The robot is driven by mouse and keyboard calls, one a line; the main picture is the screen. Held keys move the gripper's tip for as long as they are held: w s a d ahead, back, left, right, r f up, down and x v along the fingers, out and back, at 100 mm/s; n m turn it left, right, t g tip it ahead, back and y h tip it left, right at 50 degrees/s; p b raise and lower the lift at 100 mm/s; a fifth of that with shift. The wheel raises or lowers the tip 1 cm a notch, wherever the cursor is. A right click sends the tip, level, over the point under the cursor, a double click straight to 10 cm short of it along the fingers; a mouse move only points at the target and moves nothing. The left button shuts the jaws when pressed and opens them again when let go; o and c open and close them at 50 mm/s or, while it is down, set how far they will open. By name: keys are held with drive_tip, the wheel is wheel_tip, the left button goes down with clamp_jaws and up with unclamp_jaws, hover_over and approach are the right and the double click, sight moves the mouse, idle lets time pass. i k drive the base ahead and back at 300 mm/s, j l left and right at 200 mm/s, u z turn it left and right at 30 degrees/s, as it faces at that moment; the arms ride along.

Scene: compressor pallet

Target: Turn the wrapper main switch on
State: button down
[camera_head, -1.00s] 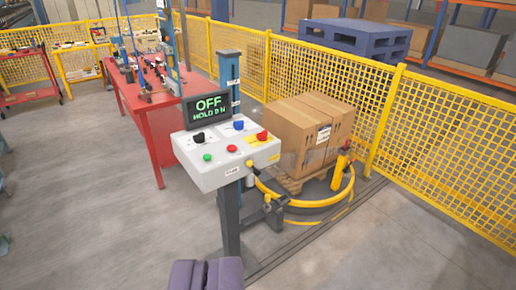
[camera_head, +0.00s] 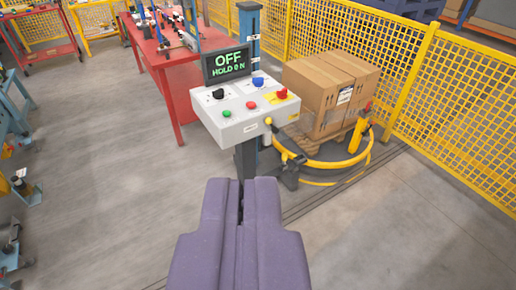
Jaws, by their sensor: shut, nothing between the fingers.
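The wrapper's control box (camera_head: 236,128) is a white sloped panel on a dark post. Its display (camera_head: 226,63) reads "OFF" and "HOLD ON" in green. The panel carries a black knob (camera_head: 218,94), a blue knob (camera_head: 257,82), a red knob on a yellow plate (camera_head: 281,94), a green button (camera_head: 227,114) and a red button (camera_head: 252,105). The labels are too small to read, so I cannot tell which is marked as the main switch. My purple gripper (camera_head: 241,183) is shut and empty, below the box in the picture, apart from the controls.
Yellow mesh fencing (camera_head: 455,110) runs along the right. A red workbench (camera_head: 175,75) stands at the back left. The grey floor at left is open.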

sight(282, 94)
drive_tip(key=i+l+u, duration=0.25)
drive_tip(key=i+l, duration=0.2)
drive_tip(key=i+l+u, duration=0.2)
drive_tip(key=i+l, duration=0.3)
drive_tip(key=i+l+u, duration=0.25)
drive_tip(key=i+l, duration=0.2)
drive_tip(key=l, duration=0.2)
drive_tip(key=i+l+u, duration=0.25)
drive_tip(key=i+l, duration=0.45)
drive_tip(key=i, duration=0.1)
